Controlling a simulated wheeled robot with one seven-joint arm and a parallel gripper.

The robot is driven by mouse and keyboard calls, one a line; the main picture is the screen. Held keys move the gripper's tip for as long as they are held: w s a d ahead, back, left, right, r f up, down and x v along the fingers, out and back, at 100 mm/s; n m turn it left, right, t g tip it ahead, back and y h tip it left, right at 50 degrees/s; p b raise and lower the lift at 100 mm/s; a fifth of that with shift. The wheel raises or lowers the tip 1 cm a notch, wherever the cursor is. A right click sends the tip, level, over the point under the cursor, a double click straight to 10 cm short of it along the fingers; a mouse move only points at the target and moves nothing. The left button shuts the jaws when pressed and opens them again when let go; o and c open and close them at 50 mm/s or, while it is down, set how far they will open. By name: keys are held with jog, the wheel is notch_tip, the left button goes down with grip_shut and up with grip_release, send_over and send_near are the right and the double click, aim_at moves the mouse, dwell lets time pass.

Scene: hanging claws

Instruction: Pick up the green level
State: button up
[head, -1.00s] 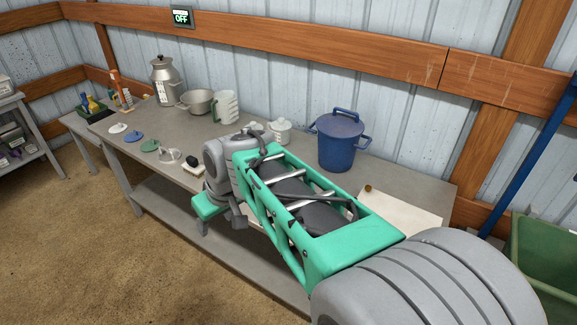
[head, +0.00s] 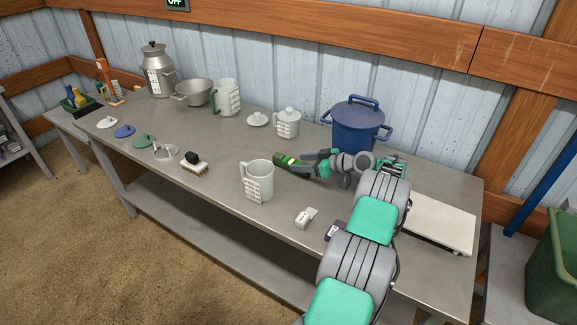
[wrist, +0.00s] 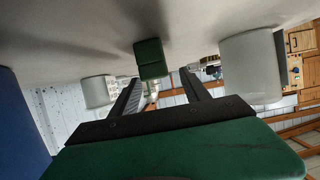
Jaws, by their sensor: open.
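The green level (head: 289,160) is a small green block lying on the grey workbench, between the white measuring jug and the lidded white pot. In the wrist view, the green level (wrist: 150,58) is just beyond the fingertips, roughly between their lines. My gripper (head: 312,166) comes from the right, low over the bench, with its fingers toward the level. In the wrist view my gripper (wrist: 159,78) is open, with nothing between its fingers. Whether a fingertip touches the level I cannot tell.
A white measuring jug (head: 258,181) stands left of the level, and a lidded white pot (head: 288,124) behind it. A large blue pot (head: 355,127) stands behind my wrist. A small white item (head: 306,217) lies near the front edge. A pale board (head: 436,221) lies right.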

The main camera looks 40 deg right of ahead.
aim_at(295, 162)
jog(key=x, duration=0.5)
jog(key=shift+d+f+p, duration=0.1)
jog(key=shift+d+p, duration=0.05)
jog(key=shift+p, duration=0.25)
jog(key=shift+c, duration=0.5)
grip_shut()
